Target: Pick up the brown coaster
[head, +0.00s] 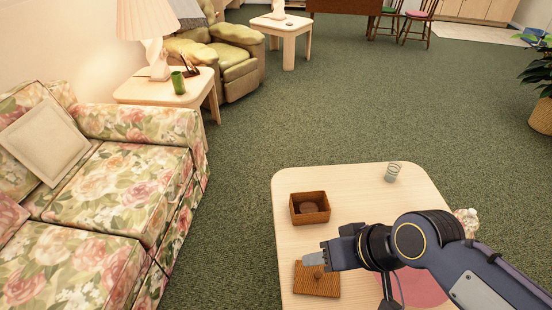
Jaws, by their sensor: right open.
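A small brown wooden box (294,212) stands open on the light wooden coffee table (350,187). A round, flat brown piece, which looks like the brown coaster (309,208), lies inside it. A square brown lid (316,287) with a small knob lies flat on the table nearer to me. My right gripper (308,258) points left, over the far edge of the lid and on the near side of the box. It is open, and I see nothing between its fingers. I cannot tell its height above the lid. My left gripper is not in view.
A clear glass (391,173) stands at the table's far right. A pink round mat (425,287) and a pale ornament (467,219) are partly hidden by my right arm. A floral sofa (130,180) stands to the left. Carpet beyond the table is clear.

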